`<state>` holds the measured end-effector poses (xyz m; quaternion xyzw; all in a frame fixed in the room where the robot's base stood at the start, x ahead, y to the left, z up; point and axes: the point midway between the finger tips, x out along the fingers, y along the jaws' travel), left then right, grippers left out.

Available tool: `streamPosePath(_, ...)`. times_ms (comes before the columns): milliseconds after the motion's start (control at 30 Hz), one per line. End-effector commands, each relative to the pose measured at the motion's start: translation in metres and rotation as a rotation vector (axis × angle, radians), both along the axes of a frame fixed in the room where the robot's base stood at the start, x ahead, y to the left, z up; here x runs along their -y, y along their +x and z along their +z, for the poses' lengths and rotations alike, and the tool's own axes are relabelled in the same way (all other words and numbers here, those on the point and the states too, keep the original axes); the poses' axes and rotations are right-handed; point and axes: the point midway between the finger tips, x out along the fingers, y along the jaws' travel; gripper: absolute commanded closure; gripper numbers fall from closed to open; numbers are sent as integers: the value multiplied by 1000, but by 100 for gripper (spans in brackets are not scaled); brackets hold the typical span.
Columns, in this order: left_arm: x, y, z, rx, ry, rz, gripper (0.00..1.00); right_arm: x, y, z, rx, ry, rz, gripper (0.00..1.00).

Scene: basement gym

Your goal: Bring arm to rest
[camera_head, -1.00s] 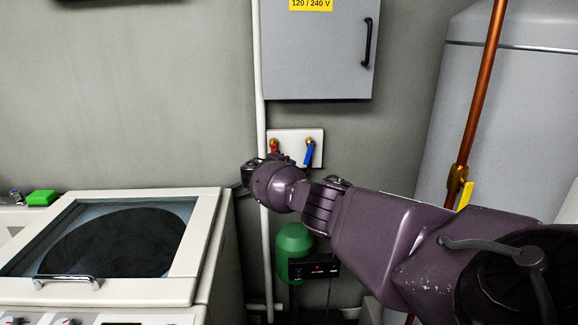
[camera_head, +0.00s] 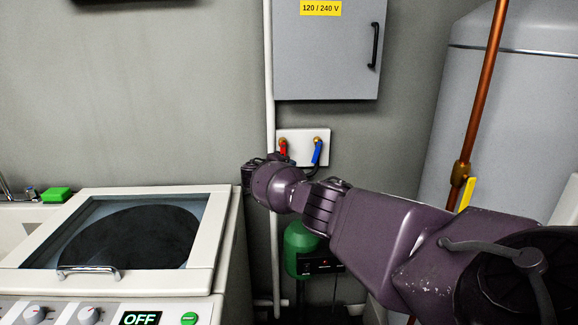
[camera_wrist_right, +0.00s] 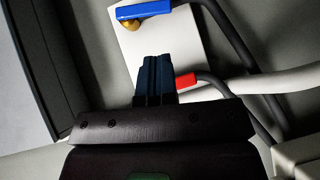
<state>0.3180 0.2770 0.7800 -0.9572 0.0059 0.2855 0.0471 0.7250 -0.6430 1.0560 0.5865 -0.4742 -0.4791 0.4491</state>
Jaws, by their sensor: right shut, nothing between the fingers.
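My right arm (camera_head: 395,240) reaches in from the right in the head view. My right gripper (camera_head: 250,174) is at its far end, in front of the wall below the grey electrical box. In the right wrist view the fingers of my right gripper (camera_wrist_right: 155,78) are together and empty. Behind them is a white valve plate (camera_wrist_right: 188,50) with a blue handle (camera_wrist_right: 144,10) and a red handle (camera_wrist_right: 187,80). In the head view the red handle (camera_head: 282,147) and the blue handle (camera_head: 317,152) show just above my wrist. My left gripper is not in view.
A washer (camera_head: 228,240) with its lid closed and an OFF display stands at left. A grey electrical box (camera_head: 325,50) hangs on the wall. A green tank (camera_head: 298,240) stands below. A copper pipe (camera_head: 478,100) and grey tank (camera_head: 445,120) are at right.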

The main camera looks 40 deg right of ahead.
Motion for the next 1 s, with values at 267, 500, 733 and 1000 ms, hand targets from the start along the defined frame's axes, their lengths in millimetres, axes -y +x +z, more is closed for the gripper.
streamPosePath(267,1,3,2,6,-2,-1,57,0,0,0,0,0,0,100)
streamPosePath(500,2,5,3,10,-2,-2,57,-16,0,-36,-26,45,60,100)
streamPosePath(733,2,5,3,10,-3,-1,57,-77,-16,-150,-92,219,258,100)
streamPosePath(1000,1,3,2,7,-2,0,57,-163,-68,-267,-127,466,470,100)
